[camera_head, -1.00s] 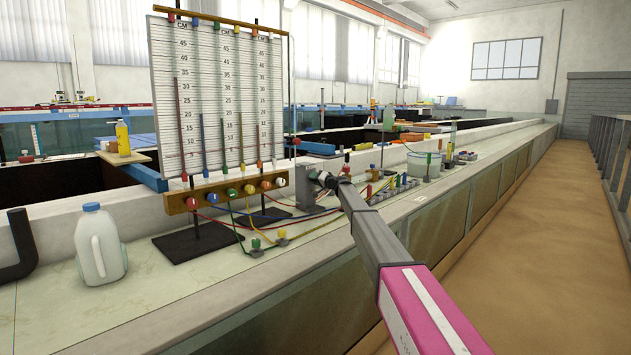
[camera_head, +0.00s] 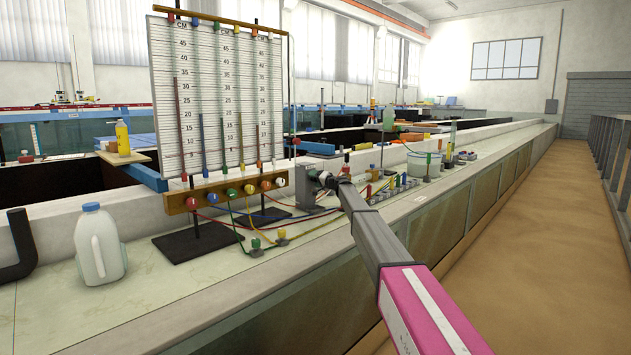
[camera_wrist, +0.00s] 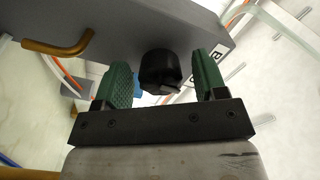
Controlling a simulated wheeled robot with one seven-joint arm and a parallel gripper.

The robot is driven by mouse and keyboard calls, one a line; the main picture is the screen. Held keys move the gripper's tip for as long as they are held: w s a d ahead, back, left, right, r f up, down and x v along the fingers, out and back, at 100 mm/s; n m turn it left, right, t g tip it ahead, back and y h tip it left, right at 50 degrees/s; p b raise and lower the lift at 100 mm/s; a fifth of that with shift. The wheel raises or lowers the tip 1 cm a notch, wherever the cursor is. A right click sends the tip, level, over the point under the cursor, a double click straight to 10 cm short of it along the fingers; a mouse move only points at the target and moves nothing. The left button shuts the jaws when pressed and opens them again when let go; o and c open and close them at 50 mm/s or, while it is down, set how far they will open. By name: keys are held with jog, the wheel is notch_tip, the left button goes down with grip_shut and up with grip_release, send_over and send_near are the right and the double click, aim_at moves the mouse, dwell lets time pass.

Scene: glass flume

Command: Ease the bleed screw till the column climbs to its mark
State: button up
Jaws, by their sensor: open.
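The bleed screw appears to be the black knob (camera_wrist: 160,71) on the grey block (camera_wrist: 130,28) in the wrist view. My gripper (camera_wrist: 165,82) is open, its green pads on either side of the knob with gaps visible. In the head view, my gripper (camera_head: 324,179) is at the grey block (camera_head: 309,190), right of the manometer board (camera_head: 222,100); the knob is hard to make out there. The board has coloured columns at different heights: the red column (camera_head: 177,125) at the left stands tallest. I cannot tell which mark applies.
A wooden rail (camera_head: 222,194) with coloured knobs runs below the board. Coloured tubes lead across the bench to small valves (camera_head: 282,236). A brass hook (camera_wrist: 60,46) sits left of the knob. A white jug (camera_head: 100,245) stands at the left; the front bench strip is clear.

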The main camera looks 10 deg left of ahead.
jog(key=v, duration=1)
jog(key=shift+s+d, duration=0.2)
dwell(1.8)
jog(key=m, duration=1.3)
jog(key=shift+a, duration=0.25)
jog(key=x, duration=1)
jog(key=shift+w+a, duration=0.2)
jog(key=shift+w, duration=0.1)
